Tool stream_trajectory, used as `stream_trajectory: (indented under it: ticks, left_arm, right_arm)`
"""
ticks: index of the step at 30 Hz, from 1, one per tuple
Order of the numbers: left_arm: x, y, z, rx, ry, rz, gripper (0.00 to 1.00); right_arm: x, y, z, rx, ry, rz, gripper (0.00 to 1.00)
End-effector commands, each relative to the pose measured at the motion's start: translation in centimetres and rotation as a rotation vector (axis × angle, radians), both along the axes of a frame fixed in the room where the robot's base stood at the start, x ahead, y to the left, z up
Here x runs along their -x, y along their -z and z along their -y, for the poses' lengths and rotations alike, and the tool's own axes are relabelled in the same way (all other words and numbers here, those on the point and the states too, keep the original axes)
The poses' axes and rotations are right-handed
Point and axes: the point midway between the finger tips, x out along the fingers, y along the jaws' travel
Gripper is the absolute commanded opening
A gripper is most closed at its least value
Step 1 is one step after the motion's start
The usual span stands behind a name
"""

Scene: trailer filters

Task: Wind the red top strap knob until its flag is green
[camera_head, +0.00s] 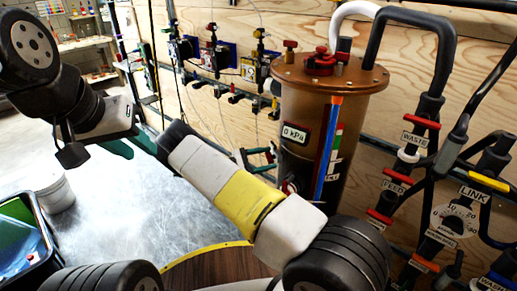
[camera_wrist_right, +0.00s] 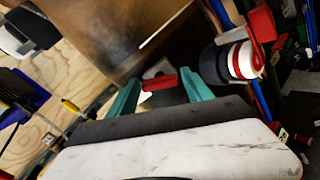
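The brown filter canister (camera_head: 310,120) stands at centre right, with a flanged lid and a "0 kPa" label. My right gripper (camera_head: 260,156) is at the canister's left side, partly hidden behind my forearm; its green fingers are apart. In the right wrist view a small red piece (camera_wrist_right: 163,82) with a pale plate behind it lies between or just beyond the fingertips (camera_wrist_right: 163,92). I cannot tell whether it is the strap knob or its flag, or whether the fingers touch it. No green flag is recognisable. My left gripper (camera_head: 130,146) is open and empty at the left.
Black pipes with red handles (camera_head: 421,121) and tags crowd the right side. A white, black and red round part (camera_wrist_right: 244,60) is right of the right fingers. The metal table (camera_head: 150,200) has free room. A dark bin (camera_head: 30,240) and a white tub (camera_head: 58,192) stand at left.

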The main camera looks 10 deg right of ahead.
Motion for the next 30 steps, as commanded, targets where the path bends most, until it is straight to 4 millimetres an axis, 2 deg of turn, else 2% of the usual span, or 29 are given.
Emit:
stream_trajectory:
  ticks: [11,14,24,30]
  left_arm:
    - [0.0,0.0,0.0,0.000,0.000,0.000,0.33]
    - [0.0,0.0,0.0,0.000,0.000,0.000,0.33]
    - [0.0,0.0,0.0,0.000,0.000,0.000,0.33]
    - [0.0,0.0,0.0,0.000,0.000,0.000,0.33]
  right_arm:
    - [0.0,0.0,-0.2,-0.001,-0.001,0.001,0.69]
    - [0.1,0.0,-1.1,-0.001,-0.003,0.002,0.69]
    - [0.8,0.0,-6.5,-0.001,-0.003,0.002,0.69]
    - [1.1,0.1,-7.8,0.000,-0.001,0.000,0.69]
